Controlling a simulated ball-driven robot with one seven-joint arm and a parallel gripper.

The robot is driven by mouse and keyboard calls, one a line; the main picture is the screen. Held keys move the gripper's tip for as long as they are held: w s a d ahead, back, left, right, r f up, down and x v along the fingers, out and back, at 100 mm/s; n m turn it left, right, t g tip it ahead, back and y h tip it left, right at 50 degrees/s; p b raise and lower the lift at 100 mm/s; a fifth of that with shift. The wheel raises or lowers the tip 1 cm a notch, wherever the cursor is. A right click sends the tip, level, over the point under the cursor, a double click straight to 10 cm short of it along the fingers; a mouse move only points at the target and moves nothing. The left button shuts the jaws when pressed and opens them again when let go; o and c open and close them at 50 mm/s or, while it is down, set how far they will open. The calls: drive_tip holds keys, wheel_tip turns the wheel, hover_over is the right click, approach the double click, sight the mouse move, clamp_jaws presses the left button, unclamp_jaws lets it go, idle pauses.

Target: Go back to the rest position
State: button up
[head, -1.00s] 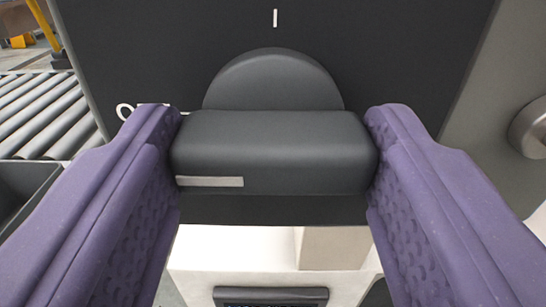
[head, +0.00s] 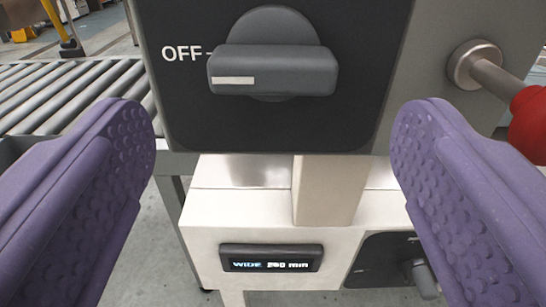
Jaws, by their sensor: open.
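My gripper (head: 272,150) is open and empty, its two purple padded fingers wide apart at the left and right of the head view. Ahead of it, clear of the fingers, is a dark grey rotary knob (head: 285,68) on a black panel (head: 260,130). The knob's bar lies horizontal, with its white mark at the left end, next to the word OFF.
A red ball handle (head: 530,125) on a metal rod sticks out at the right. Below stands a pale box (head: 205,215) with a display (head: 271,259) reading "WIDE" and a blurred number in mm. A small lower knob (head: 421,277) is beside it. A roller conveyor (head: 60,100) runs at left.

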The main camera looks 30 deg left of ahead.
drive_tip(key=shift+v, duration=1.25)
